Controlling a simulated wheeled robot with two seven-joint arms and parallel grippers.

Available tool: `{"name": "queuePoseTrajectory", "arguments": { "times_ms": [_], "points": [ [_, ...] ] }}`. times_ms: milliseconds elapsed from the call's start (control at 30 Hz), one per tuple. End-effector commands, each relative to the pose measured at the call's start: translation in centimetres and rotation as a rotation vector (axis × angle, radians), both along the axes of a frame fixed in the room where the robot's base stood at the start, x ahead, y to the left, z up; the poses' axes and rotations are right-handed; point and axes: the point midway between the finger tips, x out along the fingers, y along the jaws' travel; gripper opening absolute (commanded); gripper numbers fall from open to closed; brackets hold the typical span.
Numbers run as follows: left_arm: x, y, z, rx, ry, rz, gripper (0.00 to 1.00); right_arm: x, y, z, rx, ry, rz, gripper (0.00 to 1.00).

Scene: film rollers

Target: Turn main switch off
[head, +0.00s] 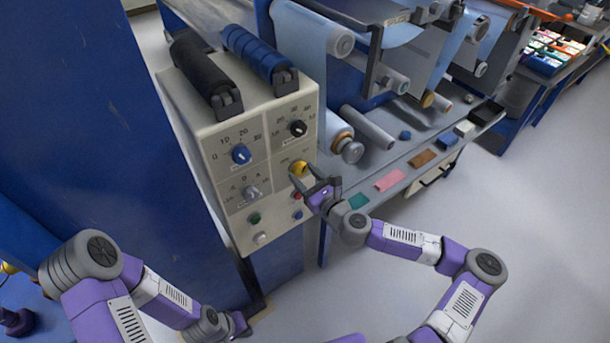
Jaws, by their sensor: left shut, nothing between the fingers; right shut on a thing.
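A beige control box (233,230) with dials and buttons stands left of centre in the head view. On the right of its front panel is a round yellow knob (298,168), which looks like the main switch. My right gripper (304,177) is at the panel, shut on the yellow knob, and its fingers hide part of it. The knob's markings are too small to read. My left gripper (242,321) is low in the view, below the box and away from it, shut and empty.
Near the knob are a black dial (298,128), a blue dial (240,155), a grey dial (251,192), a green button (254,218) and a red button (296,195). A roller machine (335,42) and a bench with coloured samples (390,180) stand to the right. The floor at right is clear.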

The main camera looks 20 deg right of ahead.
Motion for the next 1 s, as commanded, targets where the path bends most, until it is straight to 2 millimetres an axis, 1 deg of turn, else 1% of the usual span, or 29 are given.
{"name": "queuePoseTrajectory", "arguments": {
  "times_ms": [267,1000],
  "points": [
    [0.0,0.0,0.5,0.0,0.0,0.0,0.0,0.0,0.0,0.1,-0.147,-0.052,0.002,0.23],
    [0.0,0.0,1.5,0.0,0.0,0.0,0.0,0.0,0.0,0.1,-0.796,-0.29,0.003,0.23]
  ]
}}
